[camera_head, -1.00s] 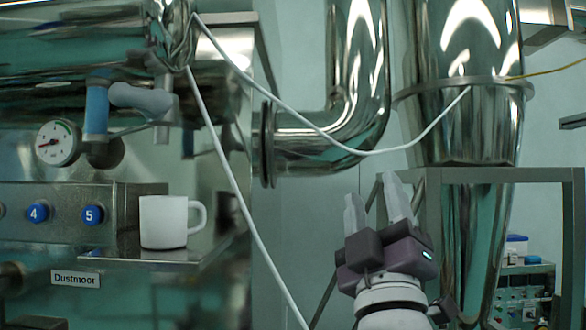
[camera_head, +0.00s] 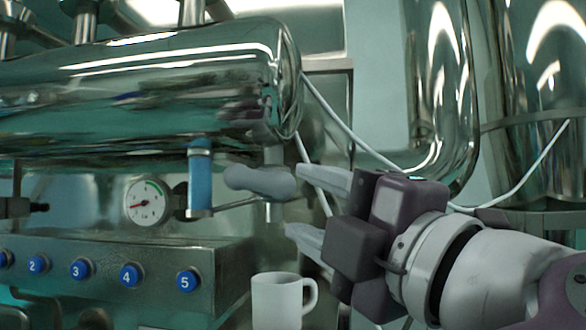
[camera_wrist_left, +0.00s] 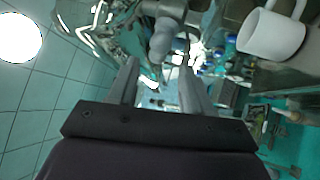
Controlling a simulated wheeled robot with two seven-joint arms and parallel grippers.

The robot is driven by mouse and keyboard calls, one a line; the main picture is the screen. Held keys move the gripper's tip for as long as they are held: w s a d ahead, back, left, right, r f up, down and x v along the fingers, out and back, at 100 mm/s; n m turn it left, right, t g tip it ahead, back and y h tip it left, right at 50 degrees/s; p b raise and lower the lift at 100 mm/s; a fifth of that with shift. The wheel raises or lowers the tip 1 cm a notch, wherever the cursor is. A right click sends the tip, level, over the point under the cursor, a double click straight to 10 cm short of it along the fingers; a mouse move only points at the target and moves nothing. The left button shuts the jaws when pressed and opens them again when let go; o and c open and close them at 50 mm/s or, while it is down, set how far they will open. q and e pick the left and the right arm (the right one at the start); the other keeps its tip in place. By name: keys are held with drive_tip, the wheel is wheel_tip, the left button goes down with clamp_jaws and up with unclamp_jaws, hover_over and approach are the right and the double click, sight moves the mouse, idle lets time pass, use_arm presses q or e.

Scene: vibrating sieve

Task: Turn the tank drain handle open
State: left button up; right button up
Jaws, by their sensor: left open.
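The tank drain handle (camera_head: 258,182) is a grey, rounded lever under the shiny tank, to the right of a blue pipe sleeve (camera_head: 200,180). My left gripper (camera_head: 293,202) is open and empty. It points left in the head view, with its fingertips just right of the handle's end, one higher and one lower. In the left wrist view, the grey handle (camera_wrist_left: 162,42) shows ahead, around the gap between the two fingers (camera_wrist_left: 158,70). I cannot tell whether they touch. My right gripper is not in view.
A white mug (camera_head: 278,300) stands below the gripper, and also shows in the wrist view (camera_wrist_left: 270,35). A panel with numbered blue buttons (camera_head: 130,275) and a pressure gauge (camera_head: 147,201) are to the left. A white cable (camera_head: 350,135) hangs behind the gripper.

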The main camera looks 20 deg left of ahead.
sight(250, 179)
use_arm(q)
drive_tip(key=p+x, duration=0.1)
drive_tip(key=x, duration=0.3)
drive_tip(key=p+x, duration=0.2)
drive_tip(key=x, duration=0.1)
drive_tip(key=s+p+x, duration=0.1)
drive_tip(key=x, duration=0.3)
drive_tip(key=shift+a+p, duration=0.35)
drive_tip(key=shift+a, duration=0.25)
drive_tip(key=shift+w+d, duration=0.3)
drive_tip(key=shift+d, duration=0.5)
drive_tip(key=shift+a, duration=0.3)
drive_tip(key=shift+c, duration=0.6)
drive_tip(key=shift+a, duration=0.25)
drive_tip(key=c, duration=0.5)
clamp_jaws()
